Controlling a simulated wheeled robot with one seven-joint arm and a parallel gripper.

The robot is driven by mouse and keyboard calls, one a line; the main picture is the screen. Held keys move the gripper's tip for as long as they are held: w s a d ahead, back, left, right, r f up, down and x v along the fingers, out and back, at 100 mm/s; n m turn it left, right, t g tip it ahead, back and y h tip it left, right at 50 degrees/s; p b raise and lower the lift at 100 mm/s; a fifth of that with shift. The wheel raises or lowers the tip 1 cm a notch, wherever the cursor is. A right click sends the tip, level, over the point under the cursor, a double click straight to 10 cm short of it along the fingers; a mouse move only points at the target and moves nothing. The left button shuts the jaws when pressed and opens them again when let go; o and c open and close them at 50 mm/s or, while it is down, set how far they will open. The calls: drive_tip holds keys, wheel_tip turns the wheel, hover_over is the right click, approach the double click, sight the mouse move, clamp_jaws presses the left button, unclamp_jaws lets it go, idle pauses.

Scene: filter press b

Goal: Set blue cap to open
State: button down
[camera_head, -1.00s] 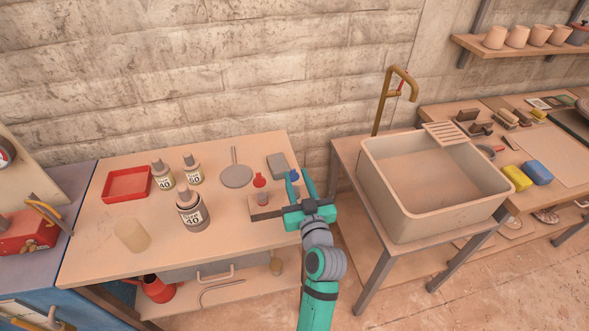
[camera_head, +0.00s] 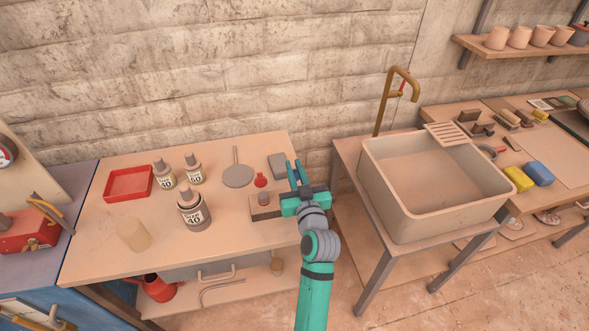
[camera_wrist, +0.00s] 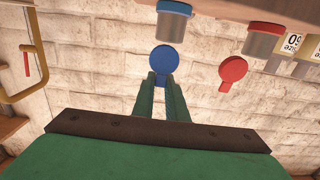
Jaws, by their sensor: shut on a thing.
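The blue cap (camera_wrist: 165,60) is a round disc with a short tab, seen face-on in the wrist view. My gripper (camera_wrist: 162,80) is shut on its tab, and the disc shows beyond the fingertips. A grey jar with a blue rim (camera_wrist: 174,22) is close to the cap; whether the two are joined cannot be told. In the head view my gripper (camera_head: 297,170) is over the right end of the table, and its fingers mostly hide the cap.
A red cap (camera_wrist: 233,70) is beside a second grey jar (camera_wrist: 265,40); it also shows in the head view (camera_head: 260,180). Several labelled bottles, including a larger one (camera_head: 192,209), and a red tray (camera_head: 128,183) are on the table. A sink (camera_head: 437,215) is to the right.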

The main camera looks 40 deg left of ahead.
drive_tip(key=shift+w+a+r+g+h, duration=0.15)
drive_tip(key=shift+w+a+g+h, duration=0.15)
drive_tip(key=shift+g+h, duration=0.15)
drive_tip(key=shift+w+a+g+h, duration=0.1)
drive_tip(key=shift+a+g+h, duration=0.05)
drive_tip(key=shift+g+h, duration=0.15)
drive_tip(key=c, duration=1.8)
unclamp_jaws()
drive_tip(key=shift+o, duration=0.2)
drive_tip(key=v, duration=1)
drive_tip(key=shift+s+d, duration=0.25)
drive_tip(key=shift+s, duration=0.1)
